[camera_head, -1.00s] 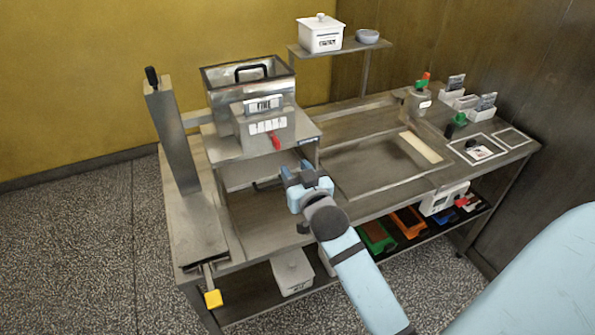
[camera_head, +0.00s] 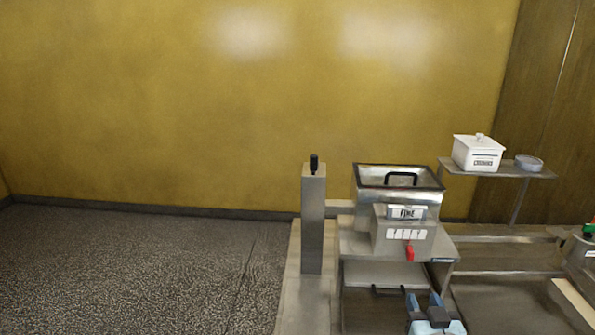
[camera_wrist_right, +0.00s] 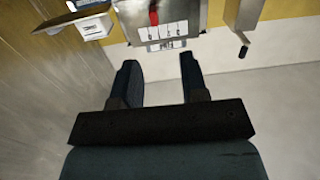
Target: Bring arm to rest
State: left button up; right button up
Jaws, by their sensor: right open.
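My right gripper (camera_head: 424,302) shows at the bottom edge of the head view, in front of the steel machine. Its blue fingers are apart with nothing between them. In the right wrist view my right gripper (camera_wrist_right: 160,78) also has its two dark fingers spread and empty, with the machine's front beyond them. The rest of the right arm is cut off by the frame in the head view. My left gripper is in neither view.
The machine (camera_head: 402,235) carries a FINE label and a red lever (camera_head: 409,252). A tall steel post (camera_head: 313,220) stands left of it. A white lidded box (camera_head: 478,154) and a grey bowl (camera_head: 529,162) sit on a raised shelf (camera_head: 500,172). The floor (camera_head: 130,270) at left is open.

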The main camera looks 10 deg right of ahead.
jog(key=s+a+f+n+g+y, duration=0.1)
jog(key=s+a+f+g+y, duration=0.1)
jog(key=s+a+f, duration=0.2)
jog(key=s+a+f+n+g+y+p, duration=0.1)
jog(key=s+a+f, duration=0.3)
jog(key=s+f, duration=0.5)
jog(key=s+a+f+n+g+y+p, duration=0.1)
jog(key=s+a+f+n+g+y, duration=0.1)
jog(key=s+f, duration=0.5)
jog(key=shift+s+a+f+n+g+y, duration=0.4)
jog(key=shift+a+f+g+y, duration=0.25)
jog(key=shift+a, duration=0.55)
jog(key=shift+w, duration=0.1)
dwell(0.4)
